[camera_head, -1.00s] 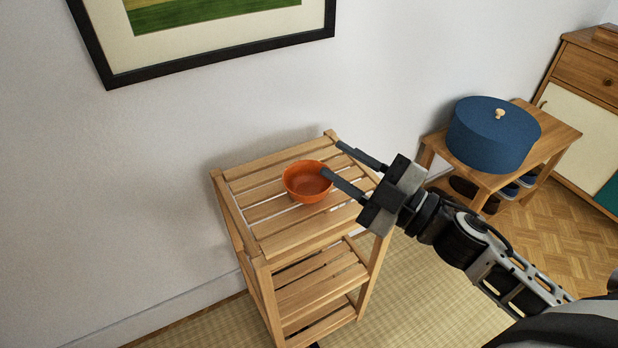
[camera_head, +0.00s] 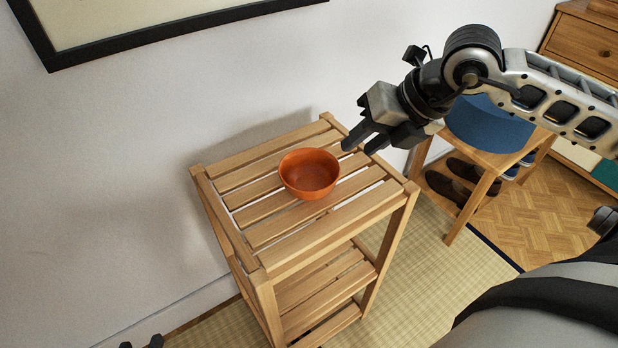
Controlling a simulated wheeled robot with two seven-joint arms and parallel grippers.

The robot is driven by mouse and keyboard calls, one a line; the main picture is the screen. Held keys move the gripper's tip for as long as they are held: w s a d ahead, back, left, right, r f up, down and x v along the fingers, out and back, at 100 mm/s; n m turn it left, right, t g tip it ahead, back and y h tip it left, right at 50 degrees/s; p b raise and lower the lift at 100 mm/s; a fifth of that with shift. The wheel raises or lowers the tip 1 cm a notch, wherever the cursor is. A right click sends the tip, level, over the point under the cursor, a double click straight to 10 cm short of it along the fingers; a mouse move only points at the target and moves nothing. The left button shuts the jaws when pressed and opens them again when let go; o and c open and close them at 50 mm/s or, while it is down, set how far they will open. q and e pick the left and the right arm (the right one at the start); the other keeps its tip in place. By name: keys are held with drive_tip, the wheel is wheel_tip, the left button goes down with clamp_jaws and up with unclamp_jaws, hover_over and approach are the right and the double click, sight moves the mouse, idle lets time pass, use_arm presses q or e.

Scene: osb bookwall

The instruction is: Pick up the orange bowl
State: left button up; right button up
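The orange bowl (camera_head: 309,176) stands upright on the slatted top of a wooden shelf stand (camera_head: 330,224). It looks empty and nothing covers it. My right gripper (camera_head: 358,151) is just right of the bowl, above the stand's back right corner. Its two dark fingers are apart with nothing between them, and they do not appear to touch the bowl. Dark tips at the bottom left edge appear to be my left gripper (camera_head: 142,343). The rest of it is cut off, so its opening is unclear.
A white wall (camera_head: 120,180) stands close behind the stand, with a framed picture (camera_head: 180,30) above. At right, a small wooden table (camera_head: 489,161) holds a blue round box (camera_head: 478,125), partly hidden by my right arm, with shoes (camera_head: 447,188) below.

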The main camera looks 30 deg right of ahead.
sight(337, 164)
drive_tip(key=x, duration=0.9)
drive_tip(key=shift+w+f, duration=0.1)
drive_tip(key=shift+f, duration=0.2)
clamp_jaws()
